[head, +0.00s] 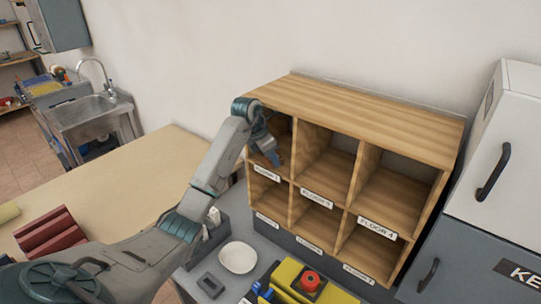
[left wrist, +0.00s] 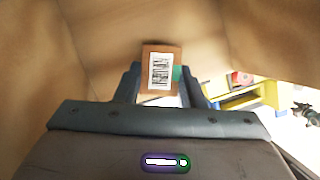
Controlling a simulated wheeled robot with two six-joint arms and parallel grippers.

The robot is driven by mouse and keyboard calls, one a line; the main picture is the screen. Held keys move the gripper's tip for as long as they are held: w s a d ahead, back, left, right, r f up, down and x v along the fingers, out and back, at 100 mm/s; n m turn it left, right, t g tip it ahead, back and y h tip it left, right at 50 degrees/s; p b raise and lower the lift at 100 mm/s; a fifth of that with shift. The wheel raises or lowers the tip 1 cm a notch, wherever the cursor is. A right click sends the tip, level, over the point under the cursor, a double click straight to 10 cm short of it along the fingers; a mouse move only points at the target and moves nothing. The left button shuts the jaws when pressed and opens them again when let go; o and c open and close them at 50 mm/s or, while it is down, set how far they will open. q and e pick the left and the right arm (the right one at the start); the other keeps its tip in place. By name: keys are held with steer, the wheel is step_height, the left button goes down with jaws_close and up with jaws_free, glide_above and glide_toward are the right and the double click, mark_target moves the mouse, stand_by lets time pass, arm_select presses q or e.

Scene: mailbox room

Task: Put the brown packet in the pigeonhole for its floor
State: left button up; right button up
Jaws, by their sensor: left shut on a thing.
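The wooden pigeonhole rack (head: 365,112) has two rows of three compartments, with label strips on their front edges. The upper middle label (head: 316,198) seems to read FLOOR 3 and the upper right one (head: 377,228) FLOOR 4; the upper left label (head: 267,173) is hard to read. My left gripper (head: 275,157) is at the opening of the upper left compartment. In the left wrist view it is shut on the brown packet (left wrist: 160,70), which has a white barcode label and a green patch. Wooden walls surround it there. The packet cannot be made out in the head view. My right gripper is out of view.
A grey counter below the rack holds a white bowl (head: 238,257), a dark grey object (head: 210,285) and a yellow box with a red button (head: 310,280). A grey cabinet (head: 475,230) stands close on the right. A beige table (head: 135,185) lies left.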

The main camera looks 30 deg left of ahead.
arm_select(q)
steer(key=o, duration=0.6)
steer(key=shift+f, duration=0.2)
steer(key=o, duration=0.5)
steer(key=shift+r, duration=0.1)
steer(key=shift+r, duration=0.1)
steer(key=shift+s+a+r+b, duration=0.3)
steer(key=shift+s+b, duration=0.1)
steer(key=shift+b, duration=0.8)
steer(key=s+a+b, duration=0.1)
steer(key=s+b, duration=0.1)
steer(key=s, duration=0.1)
steer(key=s+a+b, duration=0.2)
steer(key=s, duration=0.2)
steer(key=s+a+b, duration=0.2)
steer(key=s, duration=0.1)
steer(key=shift+s+r, duration=0.15)
steer(key=shift+r, duration=0.15)
